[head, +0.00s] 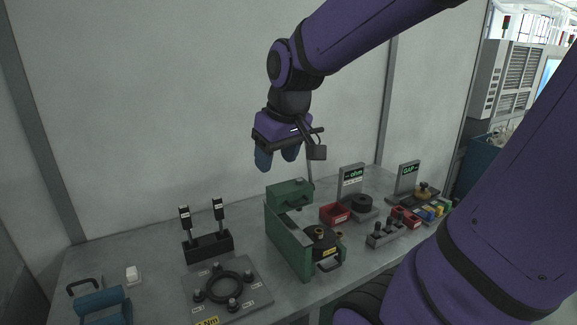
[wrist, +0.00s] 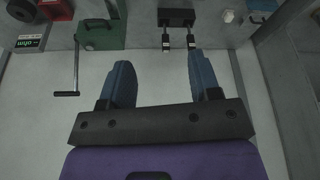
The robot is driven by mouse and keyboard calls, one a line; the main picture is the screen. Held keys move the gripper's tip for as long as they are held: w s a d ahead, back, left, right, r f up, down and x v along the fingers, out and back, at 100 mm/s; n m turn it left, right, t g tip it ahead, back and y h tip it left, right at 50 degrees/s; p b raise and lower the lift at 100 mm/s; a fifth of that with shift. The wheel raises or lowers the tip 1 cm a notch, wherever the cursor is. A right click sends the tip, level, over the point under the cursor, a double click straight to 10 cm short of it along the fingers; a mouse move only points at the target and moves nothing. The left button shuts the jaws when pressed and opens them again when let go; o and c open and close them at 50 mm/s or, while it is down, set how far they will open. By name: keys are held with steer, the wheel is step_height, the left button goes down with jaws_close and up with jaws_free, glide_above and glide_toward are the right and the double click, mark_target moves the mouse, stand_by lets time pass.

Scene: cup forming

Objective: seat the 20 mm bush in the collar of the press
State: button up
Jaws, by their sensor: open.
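The green press (head: 283,238) stands mid-bench, with a dark round part (head: 323,243) at its front. Small brass-coloured pieces (head: 320,232) show on that part. I cannot tell which is the 20 mm bush or make out the collar's bore. The press also shows at the top left of the wrist view (wrist: 101,35), with its crank lever (wrist: 76,80) beside it. My gripper (head: 277,160) is open and empty, fingers pointing down, high above the bench behind the press. In the wrist view my gripper (wrist: 158,62) has nothing between its blue fingers.
A black rack with two upright tools (head: 207,245) and a ring fixture plate (head: 256,298) stand left of the press. A red bin (head: 335,213), an ohm display (head: 352,180), a black peg block (head: 384,235) and a GAP display (head: 408,176) stand right. The wall is close behind.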

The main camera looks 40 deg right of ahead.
steer(key=s+a+r+t, duration=0.1)
steer(key=s+a+r, duration=0.2)
steer(key=s+a, duration=0.3)
steer(key=shift+s+t, duration=0.3)
steer(key=shift+s, duration=1.65)
